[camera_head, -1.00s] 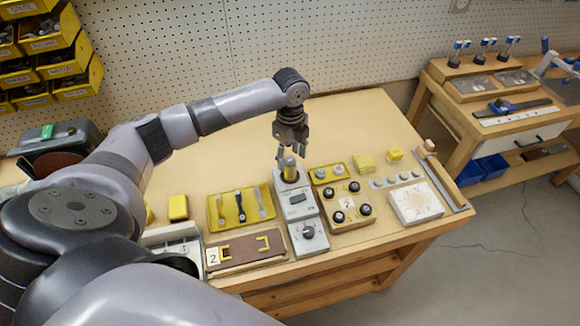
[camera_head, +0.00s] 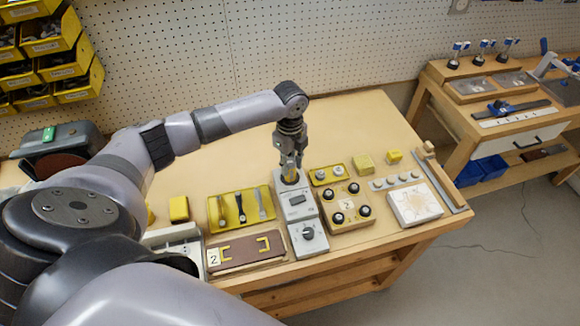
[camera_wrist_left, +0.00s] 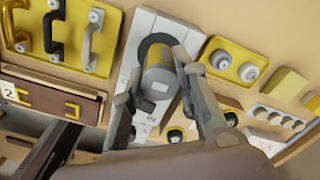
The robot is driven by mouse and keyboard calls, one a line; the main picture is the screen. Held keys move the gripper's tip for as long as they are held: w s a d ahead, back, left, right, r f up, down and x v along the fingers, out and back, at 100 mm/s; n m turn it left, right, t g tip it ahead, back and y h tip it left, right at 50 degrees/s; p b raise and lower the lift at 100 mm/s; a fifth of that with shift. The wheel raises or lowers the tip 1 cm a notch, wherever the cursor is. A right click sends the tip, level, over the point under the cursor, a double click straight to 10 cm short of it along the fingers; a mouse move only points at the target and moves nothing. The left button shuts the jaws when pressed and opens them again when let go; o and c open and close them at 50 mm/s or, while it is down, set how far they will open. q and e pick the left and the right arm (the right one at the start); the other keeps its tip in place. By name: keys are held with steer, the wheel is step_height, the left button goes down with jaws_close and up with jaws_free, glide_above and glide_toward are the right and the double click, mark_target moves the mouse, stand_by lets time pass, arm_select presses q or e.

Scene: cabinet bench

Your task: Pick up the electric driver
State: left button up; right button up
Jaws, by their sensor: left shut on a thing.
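The electric driver (camera_head: 290,176) is a short yellow body upright at the far end of a grey-white holder (camera_head: 297,200). In the left wrist view the driver (camera_wrist_left: 160,72) shows a grey end cap and a yellow side, with a dark round socket around its base. My left gripper (camera_head: 290,163) points down over it, shut on the driver, with one finger on each side. The fingers hide part of its sides. The driver still appears to be in the holder. My right gripper is not in view.
A yellow tray (camera_head: 217,210) with several handles lies left of the holder. A block with black knobs (camera_head: 348,206) and a small yellow tray (camera_head: 330,174) stand close on the right. A brown panel (camera_head: 240,252) lies at the front. The bench behind is clear.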

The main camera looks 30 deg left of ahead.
arm_select(q)
jaws_close()
steer(key=shift+r, duration=0.15)
step_height(320, 180, up, 20)
steer(key=b, duration=0.2)
steer(key=shift+b, duration=0.35)
